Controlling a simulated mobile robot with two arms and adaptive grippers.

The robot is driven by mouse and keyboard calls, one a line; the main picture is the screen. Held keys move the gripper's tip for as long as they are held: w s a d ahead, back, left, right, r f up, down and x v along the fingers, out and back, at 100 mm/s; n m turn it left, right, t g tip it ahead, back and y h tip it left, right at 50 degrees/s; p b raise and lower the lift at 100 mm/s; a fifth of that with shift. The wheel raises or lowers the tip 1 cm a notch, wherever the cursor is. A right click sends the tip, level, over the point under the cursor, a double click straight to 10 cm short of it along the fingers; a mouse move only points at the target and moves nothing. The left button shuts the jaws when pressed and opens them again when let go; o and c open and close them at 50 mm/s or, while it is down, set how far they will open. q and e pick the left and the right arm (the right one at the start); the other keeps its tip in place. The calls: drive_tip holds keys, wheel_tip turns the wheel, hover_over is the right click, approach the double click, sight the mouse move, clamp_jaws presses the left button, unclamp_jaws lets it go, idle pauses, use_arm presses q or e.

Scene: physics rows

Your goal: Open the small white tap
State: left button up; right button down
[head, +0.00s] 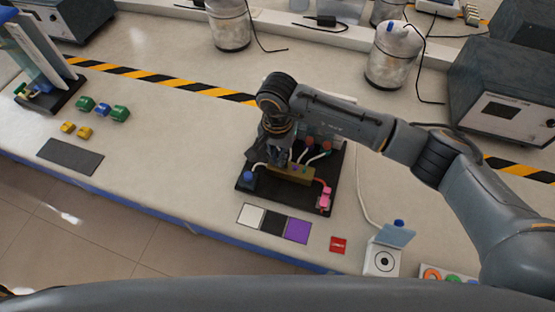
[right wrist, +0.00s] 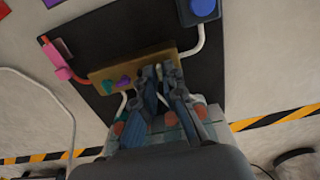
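A brass-coloured block (head: 292,174) lies on a black board (head: 262,203); the block also shows in the right wrist view (right wrist: 108,72). A purple knob (right wrist: 124,82) and a green knob (right wrist: 108,87) stand on the block. I cannot make out the small white tap; my right gripper covers that end of the block. My right gripper (right wrist: 159,72) points down at the block, its fingertips close together beside the purple knob. I cannot tell whether it is open or shut on something. My left gripper is not in view.
A blue fitting (head: 248,178) and a pink fitting (head: 324,198) connect by tubes to the block. White, black and purple squares (head: 298,231) and a red card (head: 338,245) lie in front. A white device (head: 382,260) stands to the right.

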drive_tip(key=n+b, duration=0.1)
drive_tip(key=b, duration=0.1)
drive_tip(key=n+b, duration=0.2)
drive_tip(key=b, duration=0.1)
drive_tip(key=n+b, duration=0.2)
drive_tip(key=shift+f+b, duration=0.35)
drive_tip(key=shift+b, duration=0.05)
drive_tip(key=shift+r+n+b, duration=0.2)
drive_tip(key=shift+n+b, duration=0.4)
drive_tip(key=shift+n, duration=0.3)
drive_tip(key=shift+r, duration=0.15)
